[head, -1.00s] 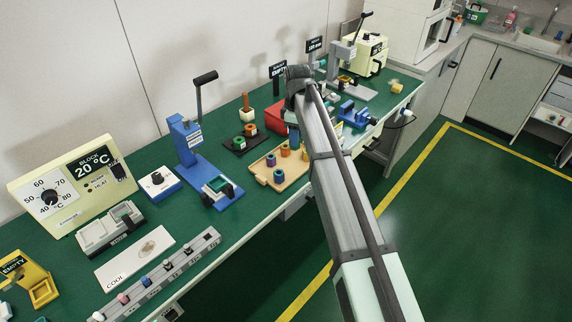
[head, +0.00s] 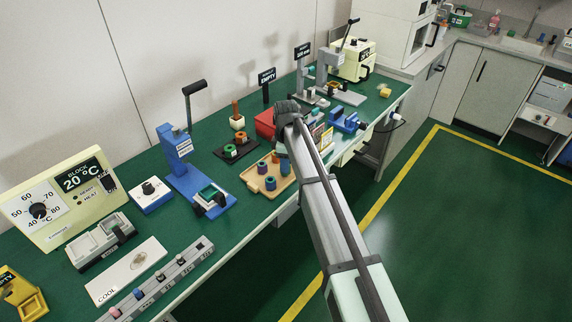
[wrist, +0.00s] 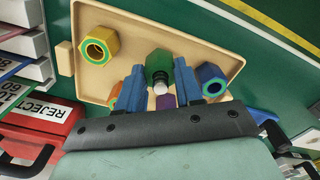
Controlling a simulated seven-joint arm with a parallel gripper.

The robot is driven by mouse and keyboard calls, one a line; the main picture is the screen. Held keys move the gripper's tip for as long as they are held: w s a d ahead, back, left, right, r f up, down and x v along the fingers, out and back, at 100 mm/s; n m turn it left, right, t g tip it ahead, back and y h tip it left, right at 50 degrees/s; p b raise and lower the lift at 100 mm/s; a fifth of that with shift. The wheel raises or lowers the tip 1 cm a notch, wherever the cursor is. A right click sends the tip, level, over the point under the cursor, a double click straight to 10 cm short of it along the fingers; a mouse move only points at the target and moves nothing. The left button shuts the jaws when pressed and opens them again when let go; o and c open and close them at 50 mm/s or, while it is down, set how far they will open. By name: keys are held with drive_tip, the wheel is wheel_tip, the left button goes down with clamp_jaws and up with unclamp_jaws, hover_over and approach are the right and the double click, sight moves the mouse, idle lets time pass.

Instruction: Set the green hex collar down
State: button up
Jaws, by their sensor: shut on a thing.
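In the wrist view my gripper (wrist: 160,74) has its two blue fingers shut on the green hex collar (wrist: 159,61). The collar is over the beige tray (wrist: 148,32); I cannot tell whether it touches the tray. A yellow hex collar with a green inner ring (wrist: 100,45) lies toward the tray's left end. Orange and purple pieces are partly hidden behind the fingers. In the head view the tray (head: 251,181) holds several collars. The arm hides my fingers and the green collar there.
A red bin (head: 264,123) marked REJECT in the wrist view (wrist: 40,116) stands beside the tray. A dark plate with collars (head: 227,153) and a blue press (head: 181,160) are left of it. A blue vise (head: 347,121) is right of the arm.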

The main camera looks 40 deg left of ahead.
drive_tip(key=shift+f, duration=0.45)
drive_tip(key=shift+f, duration=0.1)
drive_tip(key=o, duration=1)
drive_tip(key=shift+o, duration=0.2)
